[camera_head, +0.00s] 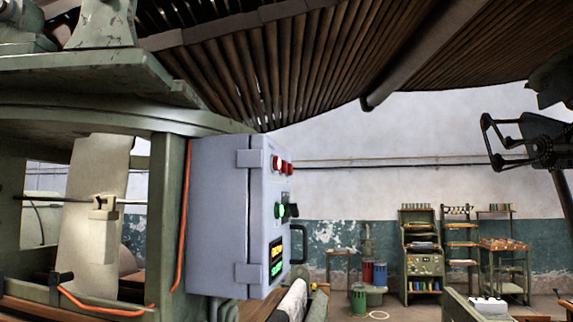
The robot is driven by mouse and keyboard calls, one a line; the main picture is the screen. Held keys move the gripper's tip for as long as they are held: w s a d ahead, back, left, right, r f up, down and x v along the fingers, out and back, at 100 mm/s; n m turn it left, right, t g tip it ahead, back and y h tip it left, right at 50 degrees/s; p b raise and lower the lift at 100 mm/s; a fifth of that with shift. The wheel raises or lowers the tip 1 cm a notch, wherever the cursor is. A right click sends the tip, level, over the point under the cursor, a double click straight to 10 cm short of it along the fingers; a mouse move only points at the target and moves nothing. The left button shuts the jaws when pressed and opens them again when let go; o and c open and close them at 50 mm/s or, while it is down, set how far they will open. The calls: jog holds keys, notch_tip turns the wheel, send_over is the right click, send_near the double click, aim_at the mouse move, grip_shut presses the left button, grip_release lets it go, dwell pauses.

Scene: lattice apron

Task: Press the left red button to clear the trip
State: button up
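A grey control box (222,215) is mounted on the green machine frame at left centre, its front turned to the right and seen at a steep angle. Near the top of that front, the left red button (277,163) has a pale, bright centre. Another red button or lamp (287,168) is just right of it. Lower are a green button (278,210), a dark switch (292,210) and a lit yellow and green display (277,257). Nothing touches the buttons.
A slatted wooden apron (290,60) slopes overhead. The green machine frame (165,205) fills the left. Shelves (421,250) and drums (358,300) stand at the back wall.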

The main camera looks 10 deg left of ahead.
grip_shut()
dwell(0.4)
dwell(0.8)
